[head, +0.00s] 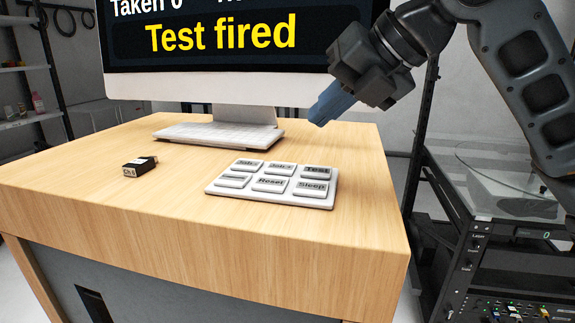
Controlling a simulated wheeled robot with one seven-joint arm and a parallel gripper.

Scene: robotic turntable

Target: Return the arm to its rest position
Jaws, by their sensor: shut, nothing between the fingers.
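My gripper (323,117) is in the upper right of the head view, in the air over the back right part of the wooden table (130,221). Its bluish fingers are shut together with nothing between them, and they point down and left. A white button pad (211,189) lies on the table below and left of the gripper, apart from it. Its several keys include Test (317,170), Reset (271,184) and Sleep (313,187). My arm reaches in from the top right.
A monitor (215,86) showing "Test fired" stands at the table's back, with a white keyboard (215,136) before it. A small black labelled block (139,167) lies at the left. A black rack (485,240) with a glassy disc (485,185) stands right of the table.

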